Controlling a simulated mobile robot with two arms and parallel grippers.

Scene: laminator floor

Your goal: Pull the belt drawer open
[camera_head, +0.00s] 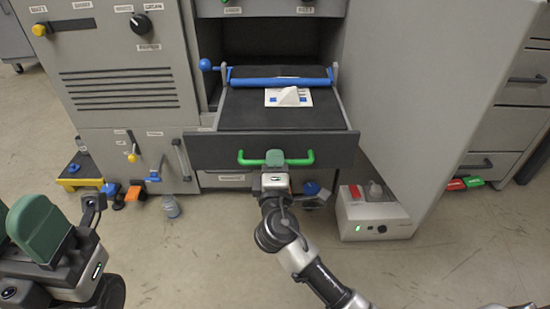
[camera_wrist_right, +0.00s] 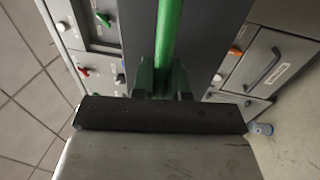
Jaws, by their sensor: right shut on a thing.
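The belt drawer (camera_head: 200,150) stands pulled out of the grey machine, with its dark tray bed in view. A green bar handle (camera_head: 300,160) runs across its front; it also shows in the right wrist view (camera_wrist_right: 169,35). My right gripper (camera_head: 275,158) is shut on the middle of this handle; its dark green fingers (camera_wrist_right: 163,78) sit on both sides of the bar in the wrist view. A blue roller (camera_head: 280,82) and a white sheet with blue marks (camera_head: 275,100) are in the drawer. My left gripper (camera_head: 38,228) is at the lower left, away from the drawer; its finger gap is hidden.
A white box with a green light (camera_head: 365,218) stands on the floor right of the drawer. A grey side panel (camera_head: 405,110) rises beside it. Small items, including a grey bottle (camera_head: 171,206), lie at the left. Floor in front is mostly clear.

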